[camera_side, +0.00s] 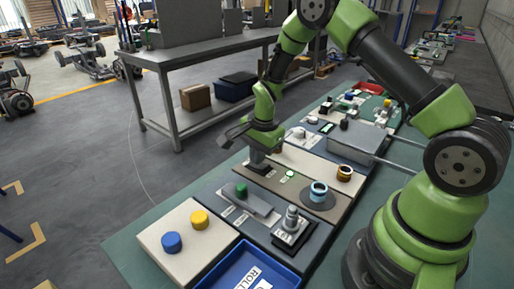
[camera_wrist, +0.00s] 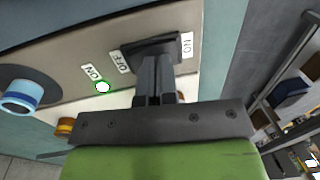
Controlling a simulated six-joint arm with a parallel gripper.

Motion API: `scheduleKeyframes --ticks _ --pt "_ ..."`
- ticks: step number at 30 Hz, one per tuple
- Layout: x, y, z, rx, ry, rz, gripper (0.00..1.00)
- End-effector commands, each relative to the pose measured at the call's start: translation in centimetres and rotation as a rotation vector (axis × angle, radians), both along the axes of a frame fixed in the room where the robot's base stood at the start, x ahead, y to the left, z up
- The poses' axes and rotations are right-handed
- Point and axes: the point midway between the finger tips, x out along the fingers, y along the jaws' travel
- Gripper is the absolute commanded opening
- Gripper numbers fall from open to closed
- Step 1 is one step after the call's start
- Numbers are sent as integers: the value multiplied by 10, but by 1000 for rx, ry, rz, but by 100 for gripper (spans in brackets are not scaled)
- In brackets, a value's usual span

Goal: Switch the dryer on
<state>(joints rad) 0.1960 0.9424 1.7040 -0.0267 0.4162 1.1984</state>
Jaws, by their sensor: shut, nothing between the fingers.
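A black rocker switch (camera_wrist: 150,46) sits on a beige-brown panel (camera_wrist: 60,52), with an OFF label (camera_wrist: 120,62) on one side and an ON label (camera_wrist: 187,45) on the other. A small round lamp (camera_wrist: 102,87) with a green ring and bright centre is beside another ON label (camera_wrist: 91,71). My gripper (camera_wrist: 158,62) is shut and empty, its fingertips over the switch; I cannot tell if they touch. In the side view my gripper (camera_side: 257,158) points down at the same panel and partly hides the switch; the lamp (camera_side: 290,173) shows there. No dryer name is readable.
A blue ring-shaped knob (camera_side: 318,192) and a brown knob (camera_side: 345,172) stand to the right. Nearer are a green knob (camera_side: 241,189), yellow (camera_side: 199,220) and blue (camera_side: 171,242) buttons, and a blue tray (camera_side: 235,268). A grey box (camera_side: 355,143) stands behind.

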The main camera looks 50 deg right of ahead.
Motion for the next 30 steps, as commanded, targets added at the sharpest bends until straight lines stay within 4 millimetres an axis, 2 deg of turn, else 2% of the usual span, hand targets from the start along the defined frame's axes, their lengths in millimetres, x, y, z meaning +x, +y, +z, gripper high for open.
scheduleKeyframes --ticks 5,15,19,24,30 --pt "4 0 19 -1 -7 1 0" --pt "14 0 95 -2 -9 1 0" --pt "17 0 118 -1 -6 1 0" --pt "19 0 134 0 -2 1 0" --pt "20 0 139 0 -1 1 0"
